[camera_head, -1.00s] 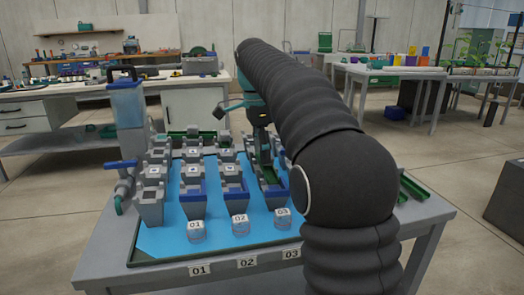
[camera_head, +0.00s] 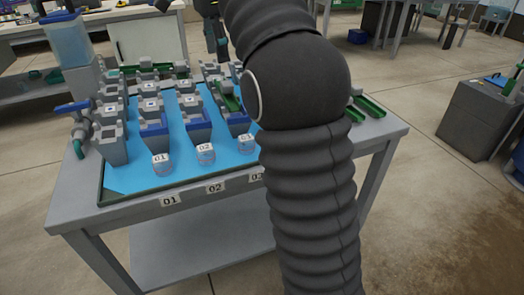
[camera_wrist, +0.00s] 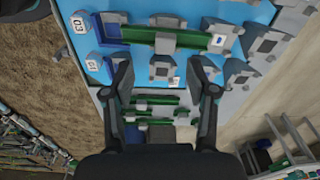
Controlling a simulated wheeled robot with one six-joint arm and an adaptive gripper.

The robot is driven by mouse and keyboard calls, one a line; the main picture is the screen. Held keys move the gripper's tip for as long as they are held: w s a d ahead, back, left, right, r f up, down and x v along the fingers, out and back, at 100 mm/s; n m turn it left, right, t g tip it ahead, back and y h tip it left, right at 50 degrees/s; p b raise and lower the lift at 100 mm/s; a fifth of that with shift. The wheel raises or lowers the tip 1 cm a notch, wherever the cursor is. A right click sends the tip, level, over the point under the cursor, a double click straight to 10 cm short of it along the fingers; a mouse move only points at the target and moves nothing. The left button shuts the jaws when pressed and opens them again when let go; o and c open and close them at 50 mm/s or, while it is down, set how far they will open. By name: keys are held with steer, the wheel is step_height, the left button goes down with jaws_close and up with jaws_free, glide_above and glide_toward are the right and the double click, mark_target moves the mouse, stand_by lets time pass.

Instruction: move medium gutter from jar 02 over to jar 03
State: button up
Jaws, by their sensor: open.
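The green gutter (camera_head: 231,103) lies in the lane behind the blue-rimmed hopper (camera_head: 238,119) of jar 03 (camera_head: 247,144). In the wrist view the gutter (camera_wrist: 188,40) runs from near a blue hopper (camera_wrist: 107,27) out over the grey supports, with a grey block across its middle. Exact seating is unclear. Jar 02 (camera_head: 205,153) stands in front of its hopper (camera_head: 198,129), with no green gutter visible in the lane behind it. My gripper (camera_head: 218,45) is above and behind the gutter, apart from it; in the wrist view it (camera_wrist: 165,95) is open and empty.
Jar 01 (camera_head: 161,162) stands at the left of the blue mat (camera_head: 130,180). Grey supports fill the lanes. Spare green gutters (camera_head: 370,107) lie at the table's right. A blue tank (camera_head: 66,40) stands at the left edge. My arm hides part of the table.

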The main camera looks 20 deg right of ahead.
steer(key=s+f+n+t, duration=0.25)
steer(key=s+n, duration=0.25)
steer(key=s, duration=0.3)
steer(key=s+f+n+t, duration=0.1)
steer(key=s+f+n, duration=0.35)
steer(key=s, duration=0.35)
steer(key=s+f+n+t+y, duration=0.1)
steer(key=s+f+n, duration=0.6)
steer(key=s+f, duration=0.6)
steer(key=shift+d+f+t, duration=0.25)
steer(key=shift+f+t, duration=0.1)
steer(key=shift+f, duration=0.2)
